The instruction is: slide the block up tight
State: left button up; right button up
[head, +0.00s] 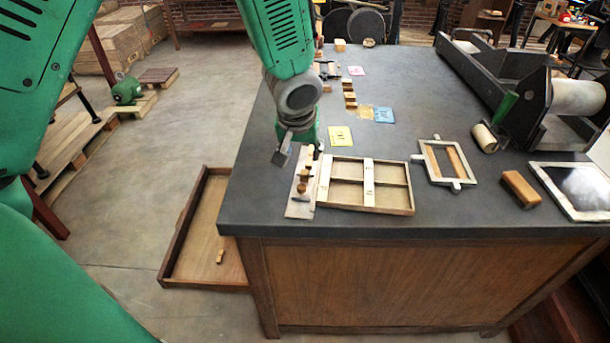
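My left gripper (293,152) hangs over the left edge of the dark table, just above a narrow pale strip (297,209) with small wooden pieces (303,186) on it. Its fingers are small and partly hidden, so I cannot tell whether they are open or shut. I cannot tell whether it touches a piece. Right of the strip lies a shallow wooden tray (398,194) with dividers. A brown wooden block (520,189) lies alone farther right. Several small wooden blocks (350,100) stand in a row farther back. Which block the task means is not clear. My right gripper is not in view.
A light frame with bars (428,150), a roller (485,138) and a large dark press (495,75) occupy the table's right side. Yellow (340,136), blue (384,115) and pink cards lie flat. A wooden floor tray (190,225) stands left of the table.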

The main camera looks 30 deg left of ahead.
aim_at(304, 174)
pick_arm(q)
jog(key=x, duration=1.2)
jog(key=shift+s, duration=0.1)
